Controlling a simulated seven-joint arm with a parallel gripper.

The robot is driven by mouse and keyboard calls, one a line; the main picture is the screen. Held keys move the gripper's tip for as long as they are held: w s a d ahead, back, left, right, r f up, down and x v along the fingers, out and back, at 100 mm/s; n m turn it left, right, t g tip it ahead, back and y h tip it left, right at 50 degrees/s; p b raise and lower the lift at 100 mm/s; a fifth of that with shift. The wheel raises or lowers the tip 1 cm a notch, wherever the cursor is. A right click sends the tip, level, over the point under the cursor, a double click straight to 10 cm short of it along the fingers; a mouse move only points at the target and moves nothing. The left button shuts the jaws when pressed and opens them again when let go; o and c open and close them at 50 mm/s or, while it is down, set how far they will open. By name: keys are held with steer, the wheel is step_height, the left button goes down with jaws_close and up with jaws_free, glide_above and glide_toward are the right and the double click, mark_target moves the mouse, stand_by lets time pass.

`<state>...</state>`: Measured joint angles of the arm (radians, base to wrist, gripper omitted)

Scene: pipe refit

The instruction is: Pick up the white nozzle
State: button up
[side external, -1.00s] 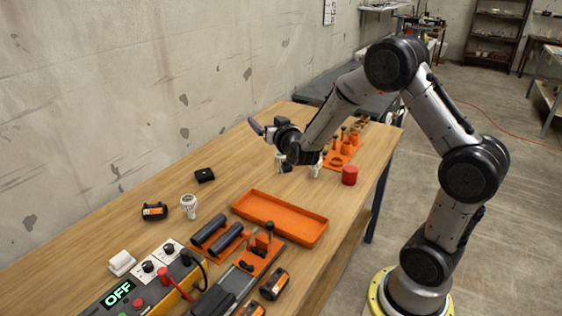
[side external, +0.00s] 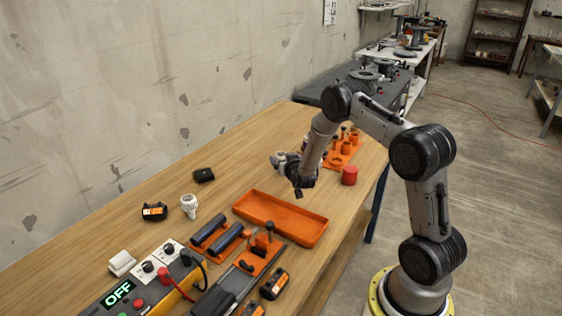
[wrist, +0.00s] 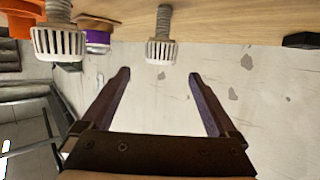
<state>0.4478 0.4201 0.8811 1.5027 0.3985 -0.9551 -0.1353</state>
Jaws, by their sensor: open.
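A white ribbed nozzle (wrist: 162,48) with a grey threaded stem is ahead of my gripper (wrist: 160,75) in the wrist view, lined up with the gap between the fingers. The fingers are open and empty, with the nozzle beyond their tips. A second, similar nozzle (wrist: 58,38) is nearer the left edge. In the side view, my gripper (side external: 299,187) is low over the far half of the bench, and a pale nozzle (side external: 279,161) partly shows beside it. Another white nozzle (side external: 189,206) stands apart at left.
An orange tray (side external: 314,232) lies in front of my gripper, with a red cylinder (side external: 349,175) to its right. An orange holder (side external: 343,153) is behind. A purple-and-white cylinder (wrist: 97,40) is between the wrist-view nozzles.

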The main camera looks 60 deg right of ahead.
mark_target(282, 158)
steer(key=shift+f+x, duration=0.25)
steer(key=shift+x, duration=1.05)
steer(key=shift+f+x, duration=0.2)
steer(key=shift+x, duration=1.1)
steer(key=shift+a, duration=0.1)
steer(key=shift+s, duration=0.1)
steer(key=c, duration=1.4)
